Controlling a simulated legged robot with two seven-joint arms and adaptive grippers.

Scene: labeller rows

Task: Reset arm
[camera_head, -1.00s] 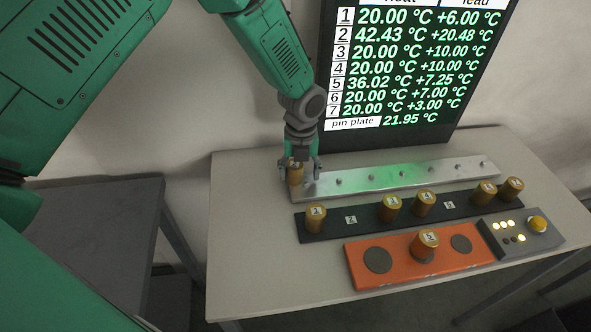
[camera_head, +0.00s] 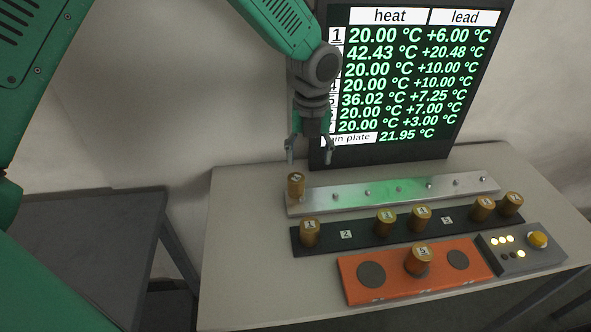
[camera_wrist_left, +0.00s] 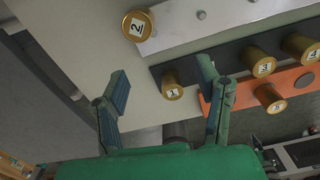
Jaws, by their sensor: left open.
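My left gripper (camera_head: 310,152) is open and empty, pointing down above the left end of the metal pin plate (camera_head: 350,199). A brass cylinder labelled 2 (camera_head: 295,186) stands upright at that end, below the fingers and apart from them. In the left wrist view, the open fingers of my gripper (camera_wrist_left: 162,78) show with nothing between them, and cylinder 2 (camera_wrist_left: 138,26) stands beyond them. My right gripper is not in view.
A dark rack (camera_head: 365,232) holds several brass cylinders, with bare places at 2 and another label. Cylinder 5 (camera_head: 420,261) stands on the orange plate (camera_head: 400,284). A control box (camera_head: 520,255) with a yellow button is at right. A screen (camera_head: 410,85) stands behind.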

